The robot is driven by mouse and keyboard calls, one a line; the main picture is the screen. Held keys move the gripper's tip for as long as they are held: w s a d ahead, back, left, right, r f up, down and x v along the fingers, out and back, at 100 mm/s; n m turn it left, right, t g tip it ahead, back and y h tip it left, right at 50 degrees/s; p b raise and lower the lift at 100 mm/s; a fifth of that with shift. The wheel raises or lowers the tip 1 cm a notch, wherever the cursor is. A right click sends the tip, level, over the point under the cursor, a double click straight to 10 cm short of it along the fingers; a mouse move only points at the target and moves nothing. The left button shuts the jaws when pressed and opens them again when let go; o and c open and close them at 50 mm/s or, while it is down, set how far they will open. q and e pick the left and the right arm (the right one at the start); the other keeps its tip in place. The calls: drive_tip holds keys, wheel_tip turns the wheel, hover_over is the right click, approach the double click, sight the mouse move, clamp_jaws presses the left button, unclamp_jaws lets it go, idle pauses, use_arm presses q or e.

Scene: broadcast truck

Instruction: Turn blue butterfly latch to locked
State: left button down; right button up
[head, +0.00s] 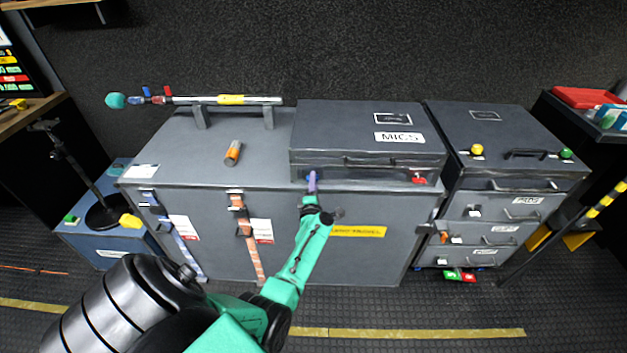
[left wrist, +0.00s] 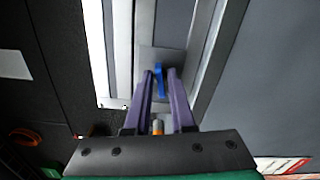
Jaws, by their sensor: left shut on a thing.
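The blue butterfly latch (left wrist: 159,80) shows in the left wrist view as a narrow blue wing on a grey plate. My left gripper (left wrist: 160,76) has its purple fingers on either side of the wing and is shut on it. In the head view, my left gripper (head: 312,176) reaches the lower left front of the grey MICS case (head: 345,140). There the fingers largely hide the latch, so its exact angle is hard to tell. My right gripper is in neither view.
The MICS case rests on a large grey trunk (head: 210,215). A red latch (head: 418,180) is at the case's front right. An orange cylinder (head: 233,153) and a boom pole (head: 228,100) on stands are to the left. A drawer cabinet (head: 500,200) stands right.

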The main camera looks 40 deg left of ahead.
use_arm(q)
drive_tip(key=shift+f+m, duration=0.1)
drive_tip(key=shift+m, duration=1)
drive_tip(key=c, duration=1)
unclamp_jaws()
drive_tip(key=shift+o, duration=0.2)
drive_tip(key=p+v, duration=0.6)
drive_tip(key=v, duration=0.8)
drive_tip(key=shift+s+d, duration=0.2)
drive_tip(key=shift+s, duration=0.05)
